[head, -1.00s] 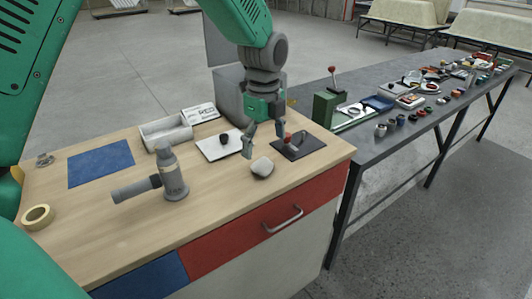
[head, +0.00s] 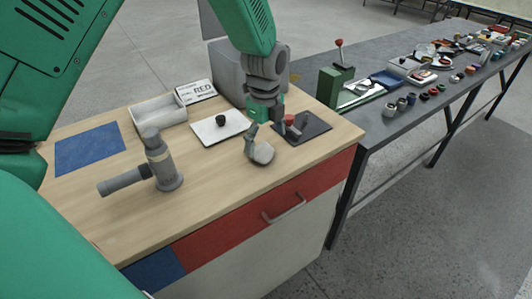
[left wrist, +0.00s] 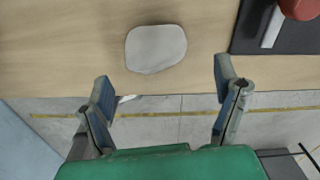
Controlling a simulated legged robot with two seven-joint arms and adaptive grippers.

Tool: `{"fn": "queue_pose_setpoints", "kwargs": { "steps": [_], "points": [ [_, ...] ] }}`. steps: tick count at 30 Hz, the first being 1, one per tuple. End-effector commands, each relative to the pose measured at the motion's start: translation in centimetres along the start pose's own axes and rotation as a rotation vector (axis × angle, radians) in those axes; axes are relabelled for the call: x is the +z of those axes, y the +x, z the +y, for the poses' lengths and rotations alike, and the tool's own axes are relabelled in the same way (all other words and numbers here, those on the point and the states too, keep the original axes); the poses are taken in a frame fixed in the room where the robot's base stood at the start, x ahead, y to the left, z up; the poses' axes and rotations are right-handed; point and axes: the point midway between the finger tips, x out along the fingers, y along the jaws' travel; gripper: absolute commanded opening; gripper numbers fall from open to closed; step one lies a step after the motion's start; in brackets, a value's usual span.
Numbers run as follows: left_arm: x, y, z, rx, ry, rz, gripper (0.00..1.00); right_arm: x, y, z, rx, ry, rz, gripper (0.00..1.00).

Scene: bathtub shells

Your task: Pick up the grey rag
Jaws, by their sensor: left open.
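The grey rag (head: 262,153) is a small, rounded, light grey piece lying on the wooden worktop near its front edge. It also shows in the left wrist view (left wrist: 156,48), flat on the wood. My left gripper (head: 265,138) hangs over the rag from above and hides part of it in the head view. In the left wrist view its two blue-padded fingers (left wrist: 164,88) are spread wide, with nothing between them, and the rag lies beyond the tips, between their lines. My right gripper is not in view.
A dark plate with a red knob (head: 303,128) is right of the rag. A white board with a black knob (head: 219,126) is behind it. A grey tool (head: 159,166) stands to the left. A blue mat (head: 90,148) lies at the far left.

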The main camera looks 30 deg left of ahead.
Motion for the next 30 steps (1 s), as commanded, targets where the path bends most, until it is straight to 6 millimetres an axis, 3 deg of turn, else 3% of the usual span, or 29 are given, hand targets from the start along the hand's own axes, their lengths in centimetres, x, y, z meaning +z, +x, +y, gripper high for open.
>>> {"fn": "queue_pose_setpoints", "kwargs": {
  "steps": [9,17,18,22,23,30],
  "points": [
    [-0.7,4.0,-0.1,0.007,0.002,-0.012,0.83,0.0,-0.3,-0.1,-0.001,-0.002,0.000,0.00],
    [-0.6,4.4,-0.1,0.004,0.001,-0.011,0.83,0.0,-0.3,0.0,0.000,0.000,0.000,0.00],
    [-0.5,4.4,0.0,0.004,0.001,-0.009,0.79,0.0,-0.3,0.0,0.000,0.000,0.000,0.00],
    [0.0,4.6,0.0,0.003,0.000,-0.005,0.34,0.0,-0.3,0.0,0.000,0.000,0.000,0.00],
    [0.1,4.6,0.0,0.003,0.000,-0.003,0.29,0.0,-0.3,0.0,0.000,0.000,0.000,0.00],
    [0.2,4.8,0.1,0.007,-0.001,-0.004,0.29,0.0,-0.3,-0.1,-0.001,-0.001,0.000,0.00]
  ]
}}
